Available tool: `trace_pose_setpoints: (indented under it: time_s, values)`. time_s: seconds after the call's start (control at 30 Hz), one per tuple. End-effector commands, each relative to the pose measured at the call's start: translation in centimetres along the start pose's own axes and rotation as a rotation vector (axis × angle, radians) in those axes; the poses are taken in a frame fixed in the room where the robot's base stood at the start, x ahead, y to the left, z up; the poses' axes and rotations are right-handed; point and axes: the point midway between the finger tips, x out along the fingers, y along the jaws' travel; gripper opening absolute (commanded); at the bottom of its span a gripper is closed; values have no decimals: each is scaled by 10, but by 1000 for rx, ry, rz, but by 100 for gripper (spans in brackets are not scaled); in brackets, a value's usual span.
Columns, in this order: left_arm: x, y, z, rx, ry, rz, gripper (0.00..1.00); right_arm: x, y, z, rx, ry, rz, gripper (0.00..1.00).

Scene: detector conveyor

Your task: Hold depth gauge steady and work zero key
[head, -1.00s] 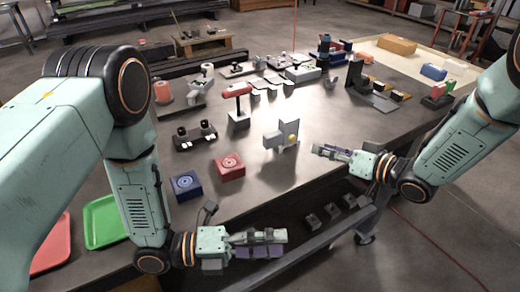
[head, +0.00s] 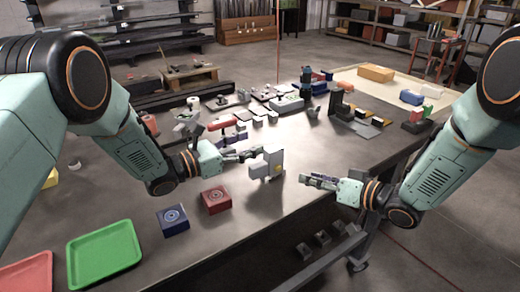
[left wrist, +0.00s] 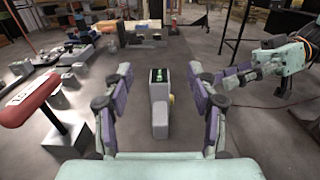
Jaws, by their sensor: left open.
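My left gripper (head: 255,152) is open, just left of the gauge in the head view. In the left wrist view its purple-sided fingers lie on either side of the gauge, with gaps. My right gripper (head: 305,180) is to the right of the gauge, apart from it; its finger opening is unclear.
A red block (head: 215,199) and a blue block (head: 174,220) with round tops sit front left. A green tray (head: 103,254) lies nearer the left. A red-handled tool on a block (left wrist: 40,100) stands left of my left gripper. Several fixtures crowd the table's back.

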Motion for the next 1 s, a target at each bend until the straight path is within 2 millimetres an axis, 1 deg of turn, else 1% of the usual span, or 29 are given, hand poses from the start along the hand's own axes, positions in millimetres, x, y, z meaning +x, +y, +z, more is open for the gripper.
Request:
trace_pose_setpoints:
  time_s: [0.03, 0.1, 0.4, 0.5, 0.7, 0.83, 1.0]
  values:
    - [0, 0, -10, -4, 2, 0, 58, 0, 0, 0, 0, 0, 0, 38]
    - [0, -1, -22, -5, 2, 0, 58, 0, 0, 0, 0, 0, 0, 38]
    - [2, -2, -71, -3, 1, -3, 58, 0, 0, 0, 0, 0, 0, 38]
    - [22, -3, -68, 0, 0, -6, 58, 0, 0, 0, 0, 0, 0, 38]
    - [53, -3, -68, -3, 0, -4, 58, 0, 0, 0, 0, 0, 0, 38]
    - [66, -2, -68, -2, 1, -4, 58, 0, 0, 0, 0, 0, 0, 38]
    - [74, -2, -67, -4, 1, -2, 58, 0, 0, 0, 0, 0, 0, 38]
